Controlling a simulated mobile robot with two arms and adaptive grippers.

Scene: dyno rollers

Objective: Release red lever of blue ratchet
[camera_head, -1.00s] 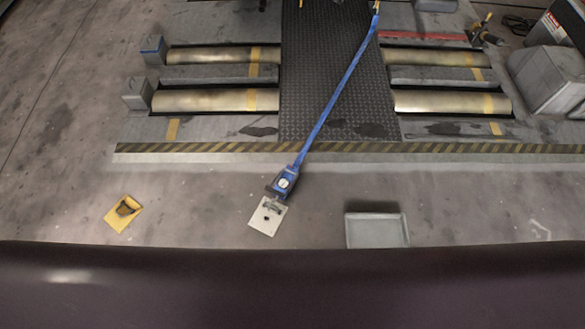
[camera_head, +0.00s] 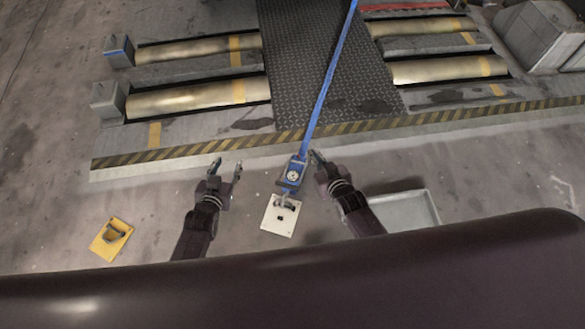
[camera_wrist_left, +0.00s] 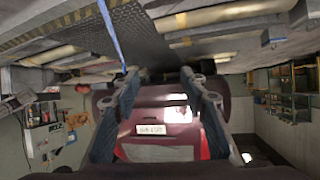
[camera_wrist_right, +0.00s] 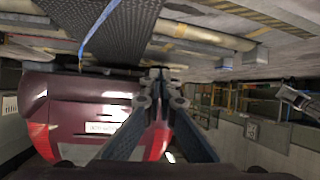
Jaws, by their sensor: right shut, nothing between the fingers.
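The blue ratchet (camera_head: 293,173) has a round white dial and sits at the lower end of a taut blue strap (camera_head: 324,95), by a pale floor plate (camera_head: 279,222). I cannot make out a red lever on it. My left gripper (camera_head: 228,164) is open and empty, to the left of the ratchet and apart from it. My right gripper (camera_head: 315,155) is shut and empty, close to the ratchet's right side; I cannot tell whether it touches. The strap also shows in the left wrist view (camera_wrist_left: 110,35) and the right wrist view (camera_wrist_right: 98,30). The ratchet shows in neither wrist view.
A dark red car body (camera_head: 300,275) spans the bottom of the head view, near my arms. A yellow floor plate (camera_head: 111,240) lies left, a grey tray (camera_head: 407,212) right. Metal rollers (camera_head: 197,97) and a black treadplate (camera_head: 300,60) lie beyond a striped edge (camera_head: 190,149).

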